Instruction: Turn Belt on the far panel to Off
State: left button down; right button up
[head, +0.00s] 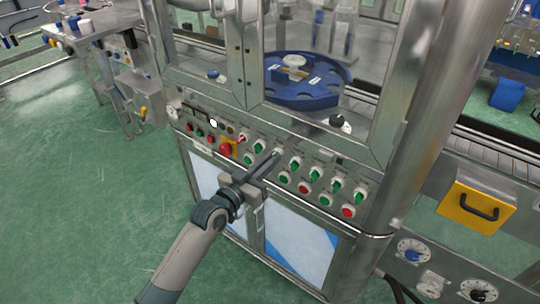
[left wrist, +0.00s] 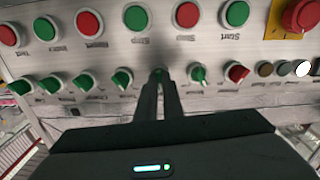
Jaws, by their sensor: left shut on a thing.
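The steel control panel (head: 203,148) runs across the front of the machine, with a row of turn knobs above a row of round red and green buttons. My left gripper (head: 276,155) is at the upper row, its fingers shut on a green knob (left wrist: 158,72), third from the left in the head view. The fingers cover most of this knob, so its setting cannot be read. A green knob (head: 260,146) and a red knob (head: 242,139) are to its left; another green knob (head: 295,163) is to its right. The small labels are too blurred to tell which is Belt. My right gripper is not in view.
A red emergency stop (head: 225,150) on a yellow plate is left of the buttons. A blue rotary plate (head: 300,82) sits behind the machine's frame. A yellow box with a black handle (head: 478,206) is at the right. Green floor is open at the left.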

pick_arm(q)
jog(key=shift+n+p, duration=0.95)
jog(key=shift+n, duration=1.65)
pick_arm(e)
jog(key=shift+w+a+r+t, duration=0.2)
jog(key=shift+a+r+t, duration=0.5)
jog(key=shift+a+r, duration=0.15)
pick_arm(q)
jog(key=c, duration=1.9)
grip_release()
jog(key=shift+a, duration=0.1)
